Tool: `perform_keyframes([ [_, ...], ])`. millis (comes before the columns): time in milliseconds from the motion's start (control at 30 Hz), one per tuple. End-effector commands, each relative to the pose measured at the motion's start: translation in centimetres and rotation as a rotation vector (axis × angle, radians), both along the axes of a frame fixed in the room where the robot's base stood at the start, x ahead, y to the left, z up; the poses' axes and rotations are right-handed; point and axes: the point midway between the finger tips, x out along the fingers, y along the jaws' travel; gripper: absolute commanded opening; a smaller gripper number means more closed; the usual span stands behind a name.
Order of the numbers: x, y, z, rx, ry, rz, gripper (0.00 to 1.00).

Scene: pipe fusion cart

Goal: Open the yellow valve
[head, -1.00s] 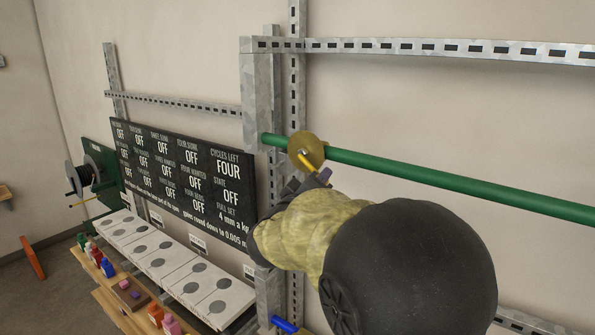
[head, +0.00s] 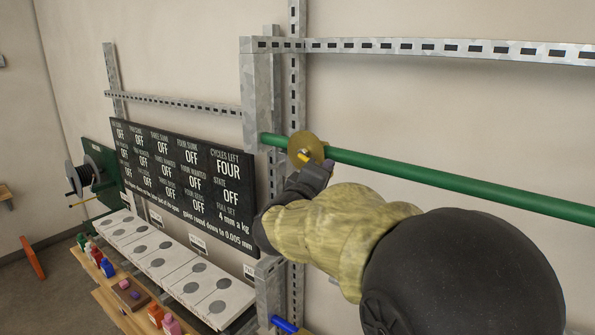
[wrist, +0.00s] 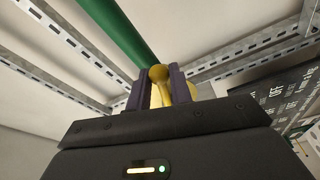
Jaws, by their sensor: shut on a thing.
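The yellow valve (head: 303,146) sits on a green pipe (head: 430,172); its round brass-coloured disc faces me. In the head view most of its lever is hidden by my gripper (head: 314,166), which is just below and in front of the disc. In the wrist view the yellow lever with a rounded end (wrist: 160,76) stands between the two dark fingers of my gripper (wrist: 160,88), which are shut on it.
A galvanised slotted frame (head: 258,100) stands beside the valve, with a rail above the pipe. A dark status board (head: 225,195) hangs to the left. White trays (head: 150,255) and a wooden shelf of coloured blocks lie below it.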

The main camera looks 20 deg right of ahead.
Motion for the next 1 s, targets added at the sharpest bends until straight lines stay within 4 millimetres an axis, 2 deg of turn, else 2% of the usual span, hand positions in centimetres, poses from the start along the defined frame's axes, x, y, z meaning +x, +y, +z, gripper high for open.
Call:
perform_keyframes([
  [1000, -0.3, -0.3, 2.0, -0.160, 0.219, 0.000, 0.05],
])
